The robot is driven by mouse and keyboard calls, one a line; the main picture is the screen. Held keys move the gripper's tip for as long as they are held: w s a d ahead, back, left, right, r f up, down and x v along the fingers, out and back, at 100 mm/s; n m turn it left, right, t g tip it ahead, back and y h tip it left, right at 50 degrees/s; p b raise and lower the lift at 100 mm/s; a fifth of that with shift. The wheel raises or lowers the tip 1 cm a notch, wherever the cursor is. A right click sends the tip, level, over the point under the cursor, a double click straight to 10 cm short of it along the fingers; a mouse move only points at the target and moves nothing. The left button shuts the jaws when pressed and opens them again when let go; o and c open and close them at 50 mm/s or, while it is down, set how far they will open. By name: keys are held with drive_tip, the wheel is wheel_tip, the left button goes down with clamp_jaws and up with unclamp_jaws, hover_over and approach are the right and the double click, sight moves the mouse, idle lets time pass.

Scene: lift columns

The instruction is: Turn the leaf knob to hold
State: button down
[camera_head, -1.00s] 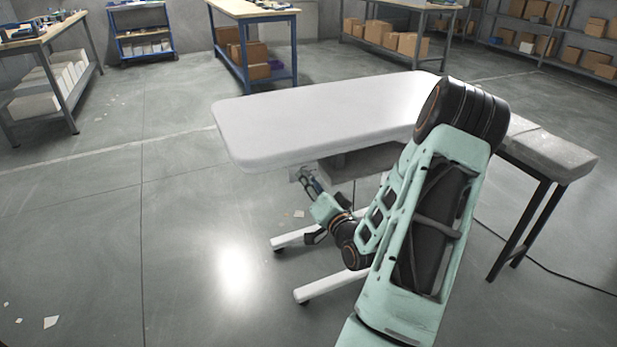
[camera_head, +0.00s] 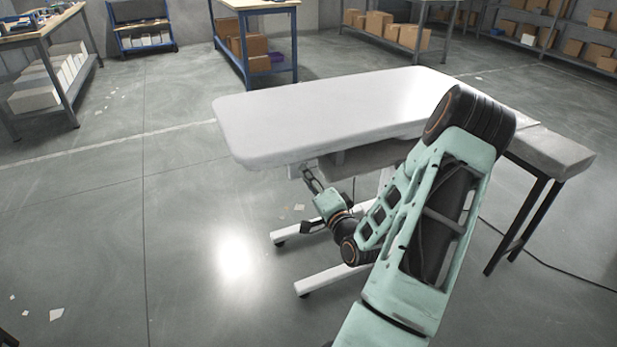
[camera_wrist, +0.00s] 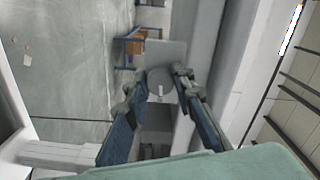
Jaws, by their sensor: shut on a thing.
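The leaf knob (camera_wrist: 158,88) is a round grey disc with a short pale mark, on a grey plate in the middle of the wrist view. My gripper (camera_wrist: 160,78) has its two dark fingers on either side of the knob and is shut on it. In the head view my gripper (camera_head: 309,178) is under the near left edge of the white table top (camera_head: 300,110). The knob itself is too small and covered to make out in the head view. The setting it points to cannot be read.
White table feet (camera_head: 330,281) stand on the floor below my arm. A grey side surface (camera_head: 555,148) on black legs adjoins the table at right. A cable (camera_head: 555,262) lies on the floor at right. The floor at left is open; workbenches and shelves stand at the back.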

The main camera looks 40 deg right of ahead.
drive_tip(key=c, duration=1.7)
unclamp_jaws()
drive_tip(key=shift+o, duration=0.2)
drive_tip(key=v, duration=1.2)
drive_tip(key=shift+a, duration=0.1)
